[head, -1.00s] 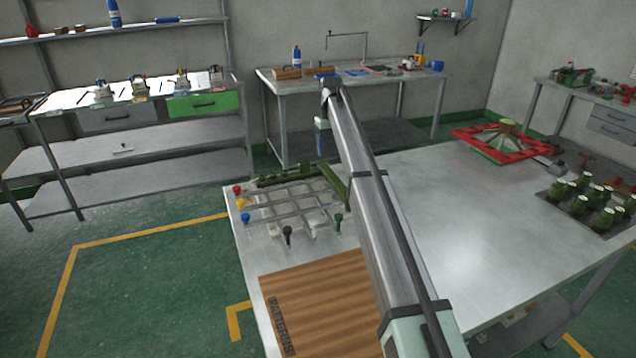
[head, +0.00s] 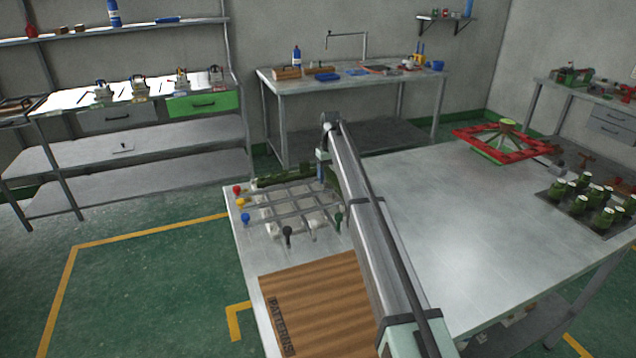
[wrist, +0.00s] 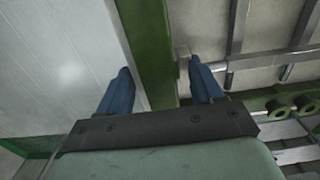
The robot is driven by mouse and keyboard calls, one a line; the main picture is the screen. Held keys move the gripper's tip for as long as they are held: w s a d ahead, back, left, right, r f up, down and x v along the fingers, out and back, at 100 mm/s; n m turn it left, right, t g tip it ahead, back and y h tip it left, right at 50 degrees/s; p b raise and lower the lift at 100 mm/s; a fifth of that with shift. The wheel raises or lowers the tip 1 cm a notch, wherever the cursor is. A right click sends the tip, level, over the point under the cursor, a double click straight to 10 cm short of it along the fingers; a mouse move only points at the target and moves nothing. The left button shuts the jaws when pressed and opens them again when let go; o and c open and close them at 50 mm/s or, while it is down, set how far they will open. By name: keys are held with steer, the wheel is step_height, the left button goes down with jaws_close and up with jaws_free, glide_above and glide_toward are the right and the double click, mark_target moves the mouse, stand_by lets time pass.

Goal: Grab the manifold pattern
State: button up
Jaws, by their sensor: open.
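In the wrist view my gripper (wrist: 161,82) is open, with its two blue fingers apart. A green bar (wrist: 151,45) shows between and beyond the fingertips; I cannot tell whether they touch it. Green rings (wrist: 283,106) show at the right. In the head view my gripper (head: 322,172) is low at the back right of a metal grid fixture (head: 288,208) with coloured knobs. A green piece with a lumpy top (head: 283,180) lies along the fixture's back edge. I cannot tell for certain which green part is the manifold pattern. My arm hides part of the fixture's right side.
A bare wooden board (head: 318,300) marked PATTERNS lies at the front of the metal table (head: 450,220). A red and green frame (head: 503,140) stands at the back right. Several green jars (head: 590,200) stand at the right. The table's middle is clear.

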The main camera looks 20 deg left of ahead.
steer(key=shift+c, duration=0.4)
steer(key=c, duration=1.1)
